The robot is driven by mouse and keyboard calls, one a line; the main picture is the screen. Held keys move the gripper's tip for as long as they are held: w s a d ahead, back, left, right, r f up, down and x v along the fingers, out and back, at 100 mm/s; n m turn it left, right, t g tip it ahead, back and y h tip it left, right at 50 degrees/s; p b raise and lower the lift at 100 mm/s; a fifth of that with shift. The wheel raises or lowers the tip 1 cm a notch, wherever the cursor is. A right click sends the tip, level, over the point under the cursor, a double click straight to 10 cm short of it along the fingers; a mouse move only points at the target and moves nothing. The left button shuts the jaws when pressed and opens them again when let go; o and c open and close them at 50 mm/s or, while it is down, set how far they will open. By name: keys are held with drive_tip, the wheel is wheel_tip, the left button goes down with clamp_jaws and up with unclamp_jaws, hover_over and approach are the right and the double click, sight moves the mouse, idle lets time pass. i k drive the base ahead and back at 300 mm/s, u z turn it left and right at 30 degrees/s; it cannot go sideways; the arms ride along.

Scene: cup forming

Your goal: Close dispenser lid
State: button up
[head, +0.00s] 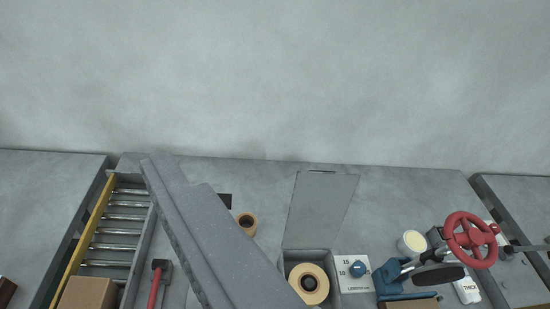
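The dispenser (317,254) is an open-topped grey box at the lower middle of the head view. Its flat grey lid (321,210) stands up at the box's back edge, tilted slightly right, so the box is open. A tan roll (295,279) with a dark core shows in the opening. The box's lower part is cut off by the picture's edge. My gripper is not in view, and nothing is seen touching the lid.
A long grey slab-like shape (205,240) slants left of the dispenser; I cannot tell whether it is mine. A dial panel (352,286) adjoins the dispenser on the right. Further right are a cream-topped cup (412,243) and a red handwheel (471,240). A roller conveyor (110,245) lies left.

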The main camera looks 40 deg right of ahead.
sight(321, 202)
drive_tip(key=u, duration=0.05)
drive_tip(key=k, duration=1.35)
drive_tip(key=z, duration=0.7)
drive_tip(key=i, duration=0.95)
drive_tip(key=u, duration=0.1)
